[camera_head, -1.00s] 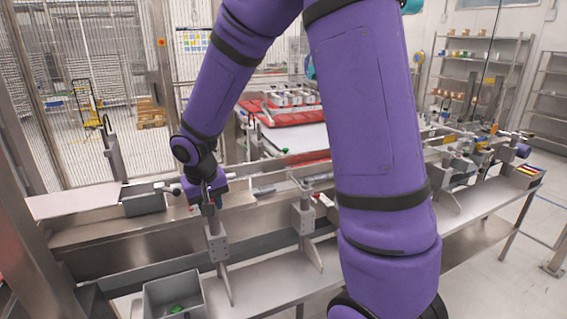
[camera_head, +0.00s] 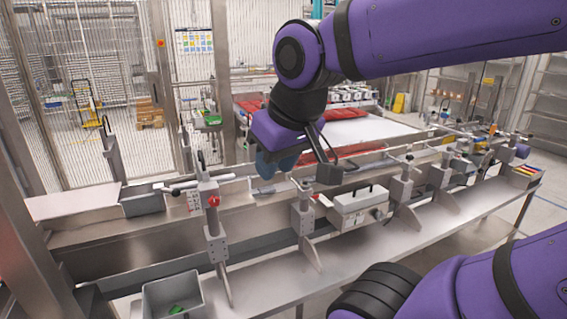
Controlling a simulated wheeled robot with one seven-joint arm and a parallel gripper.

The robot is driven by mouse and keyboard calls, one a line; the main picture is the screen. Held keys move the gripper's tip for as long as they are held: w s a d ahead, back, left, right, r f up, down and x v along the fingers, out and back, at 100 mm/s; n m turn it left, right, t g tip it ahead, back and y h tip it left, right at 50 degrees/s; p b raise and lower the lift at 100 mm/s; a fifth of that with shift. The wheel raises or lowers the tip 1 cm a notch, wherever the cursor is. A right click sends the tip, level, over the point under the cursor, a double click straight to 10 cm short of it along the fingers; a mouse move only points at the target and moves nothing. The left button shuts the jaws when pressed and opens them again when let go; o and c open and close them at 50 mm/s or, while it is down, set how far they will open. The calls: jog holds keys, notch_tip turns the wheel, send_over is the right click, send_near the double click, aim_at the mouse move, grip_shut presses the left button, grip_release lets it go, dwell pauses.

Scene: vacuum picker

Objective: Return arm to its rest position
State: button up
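My purple arm (camera_head: 450,35) reaches in from the upper right and bends down at a dark wrist joint. My gripper (camera_head: 318,160) hangs from it in the middle of the view, above the steel conveyor rail (camera_head: 262,200). A dark finger with a blocky tip points down, and a blue rounded part shows to its left. The second finger is not clear, so I cannot tell whether the gripper is open or shut or whether the blue part belongs to it.
A grey bin (camera_head: 172,296) with a green item (camera_head: 177,309) stands at the lower left. A white box with a handle (camera_head: 360,208) sits by the rail. Clamp posts (camera_head: 213,222) stand along the bench. Red trays and a white surface (camera_head: 370,130) lie behind.

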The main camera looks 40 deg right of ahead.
jog(key=shift+s+r, duration=0.15)
jog(key=shift+s, duration=0.85)
dwell(0.5)
